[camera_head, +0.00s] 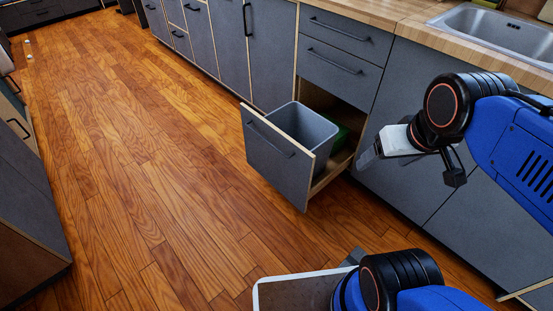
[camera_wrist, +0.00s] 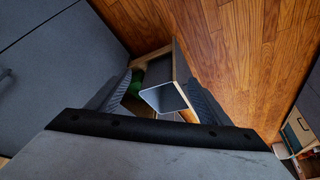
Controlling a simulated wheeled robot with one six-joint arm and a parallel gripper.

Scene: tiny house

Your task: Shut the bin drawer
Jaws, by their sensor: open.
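The bin drawer (camera_head: 282,160) stands pulled out from the lower cabinet, with a grey front and a dark bar handle. A grey bin (camera_head: 306,125) sits in it behind the front, with something green (camera_head: 342,134) beyond it. In the wrist view the bin (camera_wrist: 163,97) and the green item (camera_wrist: 136,82) show between my fingers. My gripper (camera_head: 370,152) is to the right of the drawer in the head view, near the cabinet front. In the wrist view my gripper (camera_wrist: 160,98) is open, with nothing held between its fingers.
Two shut drawers (camera_head: 341,55) lie above the bin drawer's opening. The wooden counter (camera_head: 400,12) with a sink (camera_head: 497,30) runs above. Wooden floor (camera_head: 150,170) is clear to the left. Another cabinet (camera_head: 25,190) stands at the far left.

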